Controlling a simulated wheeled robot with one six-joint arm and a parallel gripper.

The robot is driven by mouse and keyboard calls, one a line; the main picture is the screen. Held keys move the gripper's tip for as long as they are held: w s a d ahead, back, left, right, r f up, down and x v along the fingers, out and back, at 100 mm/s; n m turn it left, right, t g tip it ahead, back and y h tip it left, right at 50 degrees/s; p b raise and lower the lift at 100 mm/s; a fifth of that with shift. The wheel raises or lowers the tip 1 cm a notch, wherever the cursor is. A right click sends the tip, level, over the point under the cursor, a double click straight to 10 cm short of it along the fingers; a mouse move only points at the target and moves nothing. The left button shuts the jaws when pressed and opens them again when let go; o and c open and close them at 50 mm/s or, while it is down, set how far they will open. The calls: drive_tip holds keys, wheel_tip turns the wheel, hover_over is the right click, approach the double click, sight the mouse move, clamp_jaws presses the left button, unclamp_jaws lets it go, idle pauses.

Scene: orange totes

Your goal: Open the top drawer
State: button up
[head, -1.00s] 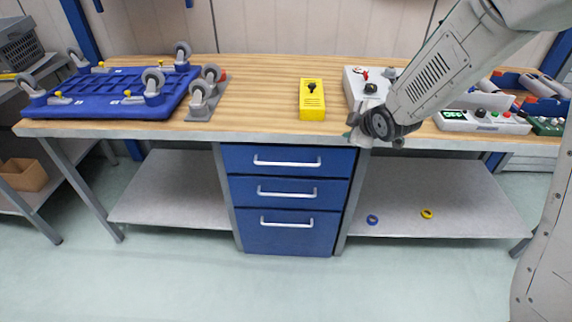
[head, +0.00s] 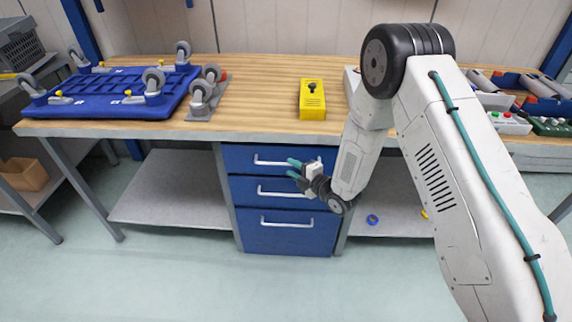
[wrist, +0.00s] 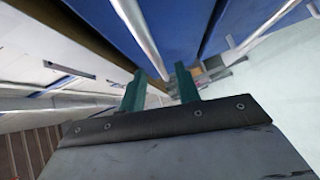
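The top drawer (head: 238,158) is the uppermost blue drawer under the workbench, and it looks closed. Its silver bar handle (head: 268,162) runs level across the front, and its right end is hidden behind my gripper. My gripper (head: 292,168) has green fingers and is at the right part of this handle. In the wrist view the fingers of my gripper (wrist: 160,70) are apart with a gap between them. A silver bar (wrist: 138,32) runs along the blue front toward that gap. I cannot tell whether the fingers touch it.
Two more blue drawers with handles, a middle one (head: 245,188) and a bottom one (head: 285,238), are below. The wooden benchtop (head: 250,85) overhangs the drawers. A yellow box (head: 312,103) and a blue caster frame (head: 110,105) stand on it. The floor in front is clear.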

sight(286, 164)
drive_tip(key=shift+x, duration=2.15)
clamp_jaws()
drive_tip(key=shift+d, duration=0.1)
